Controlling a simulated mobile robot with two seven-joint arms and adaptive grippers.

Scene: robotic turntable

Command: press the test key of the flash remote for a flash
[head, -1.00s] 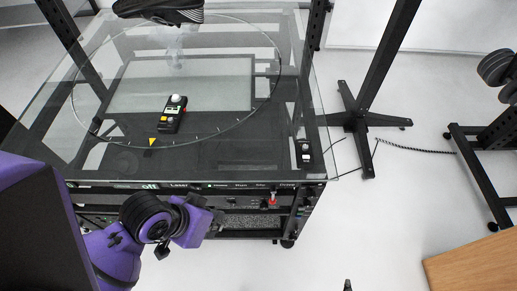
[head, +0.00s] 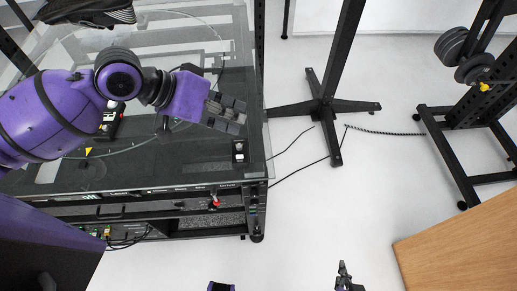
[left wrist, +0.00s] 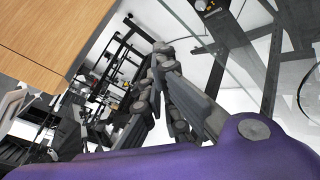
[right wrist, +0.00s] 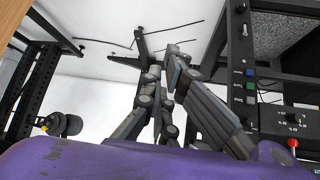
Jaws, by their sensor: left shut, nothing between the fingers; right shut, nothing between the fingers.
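A small black device with light keys, which looks like the flash remote (head: 239,152), lies on the glass top near its front right corner. My left gripper (head: 236,115) is shut and empty, just behind and above it in the head view, apart from it as far as I can tell. In the left wrist view the gripper's fingers (left wrist: 163,52) are together; a black device at the top edge there is cut off. My right gripper (head: 345,274) is shut and empty, low at the bottom of the head view; it also shows in the right wrist view (right wrist: 172,52).
A black device (head: 108,128) on the turntable is partly hidden by my left arm. A black shoe (head: 90,12) is at the upper left. The rack front (head: 160,205) has a red knob (head: 214,201).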

